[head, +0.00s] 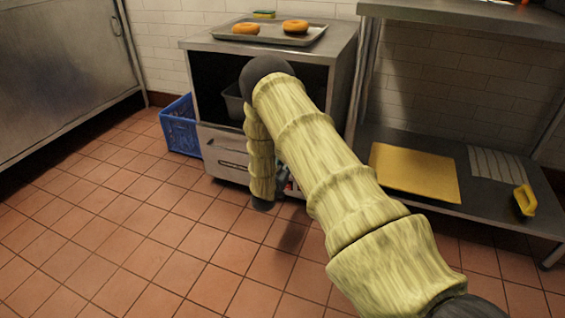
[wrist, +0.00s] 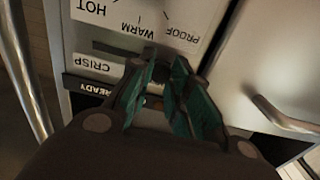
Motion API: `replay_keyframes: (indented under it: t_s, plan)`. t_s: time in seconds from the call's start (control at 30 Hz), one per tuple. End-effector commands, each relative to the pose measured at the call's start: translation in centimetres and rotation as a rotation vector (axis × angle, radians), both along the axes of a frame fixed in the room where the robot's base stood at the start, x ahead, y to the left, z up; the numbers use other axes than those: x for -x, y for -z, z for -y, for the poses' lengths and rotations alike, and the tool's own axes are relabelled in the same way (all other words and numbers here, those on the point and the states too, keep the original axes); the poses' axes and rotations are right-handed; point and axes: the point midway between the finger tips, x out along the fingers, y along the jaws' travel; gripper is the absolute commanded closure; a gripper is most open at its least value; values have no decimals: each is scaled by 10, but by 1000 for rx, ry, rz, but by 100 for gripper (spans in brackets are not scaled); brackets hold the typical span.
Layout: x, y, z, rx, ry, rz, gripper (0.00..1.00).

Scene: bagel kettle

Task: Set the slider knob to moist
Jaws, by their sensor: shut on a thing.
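The control panel fills the top of the wrist view, with its text upside down. A dark slot (wrist: 108,48) runs across it beside the CRISP label (wrist: 93,64). The slider knob (wrist: 148,54) is a small dark piece at the tips of my gripper (wrist: 163,72). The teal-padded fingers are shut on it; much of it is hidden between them. The knob stands to the right of the CRISP label in this view. No moist label is readable; the fingers cover that part of the panel. In the head view my arm hides the panel.
HOT, WARM and PROOF markings (wrist: 132,28) lie above the slot. A metal handle (wrist: 285,117) is at right in the wrist view. The steel cabinet (head: 345,50) bears a tray (head: 268,36) with two bagels. A blue crate (head: 180,128) stands left; open floor lies in front.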

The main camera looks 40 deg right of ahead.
Motion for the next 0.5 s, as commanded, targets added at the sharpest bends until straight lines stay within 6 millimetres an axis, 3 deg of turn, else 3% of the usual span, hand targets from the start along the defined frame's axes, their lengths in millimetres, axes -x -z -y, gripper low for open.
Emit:
replay_keyframes:
  t_s: [0.03,0.07,0.17,0.5]
  plan:
    - [-2,1,-3,-3,-6,1,100]
    - [-2,0,-3,-2,-6,1,77]
    - [-2,0,-3,-2,-6,1,59]
    - [0,0,-1,-1,-3,1,58]
